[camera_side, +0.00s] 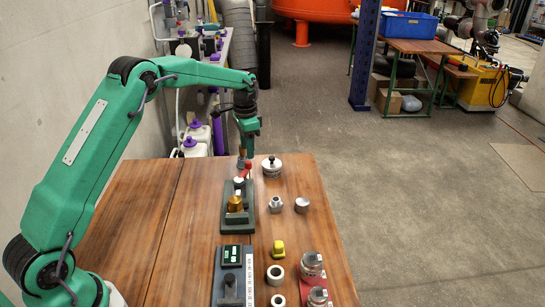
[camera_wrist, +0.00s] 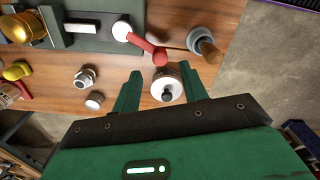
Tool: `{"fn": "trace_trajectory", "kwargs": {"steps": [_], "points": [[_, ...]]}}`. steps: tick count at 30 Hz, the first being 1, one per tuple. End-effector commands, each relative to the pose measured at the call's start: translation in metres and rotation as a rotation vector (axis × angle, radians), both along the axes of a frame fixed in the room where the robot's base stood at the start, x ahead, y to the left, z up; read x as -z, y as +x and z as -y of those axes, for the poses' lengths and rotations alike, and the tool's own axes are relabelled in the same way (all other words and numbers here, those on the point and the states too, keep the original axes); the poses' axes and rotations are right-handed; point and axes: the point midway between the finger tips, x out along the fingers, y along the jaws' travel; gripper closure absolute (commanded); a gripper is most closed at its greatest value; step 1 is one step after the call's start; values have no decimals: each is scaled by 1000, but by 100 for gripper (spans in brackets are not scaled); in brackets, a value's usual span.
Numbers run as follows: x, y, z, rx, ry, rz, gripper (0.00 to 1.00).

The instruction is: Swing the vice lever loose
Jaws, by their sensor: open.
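The vice (camera_side: 227,221) is a dark green-grey block near the far end of the wooden table, with a brass piece (camera_side: 235,203) in it. Its red lever (camera_side: 246,172) runs out from a white round hub; in the wrist view the lever (camera_wrist: 143,43) ends in a red ball (camera_wrist: 159,57). My gripper (camera_wrist: 160,68) is open. In the wrist view its fingers point toward the ball, which shows just beyond and between the fingertips; contact cannot be told. In the side view my gripper (camera_side: 249,143) is above the far end of the vice.
A silver fitting (camera_side: 276,204), a small cap (camera_side: 302,205), a yellow part (camera_side: 278,249) and white rings lie right of the vice.

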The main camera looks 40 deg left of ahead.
Motion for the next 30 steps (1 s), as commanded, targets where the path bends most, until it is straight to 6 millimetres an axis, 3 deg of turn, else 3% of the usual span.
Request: {"fn": "trace_trajectory", "kwargs": {"steps": [12,24,30], "points": [[47,0,0,0,0,-1,57],[52,0,0,0,0,0,57],[52,0,0,0,0,0,94]]}}
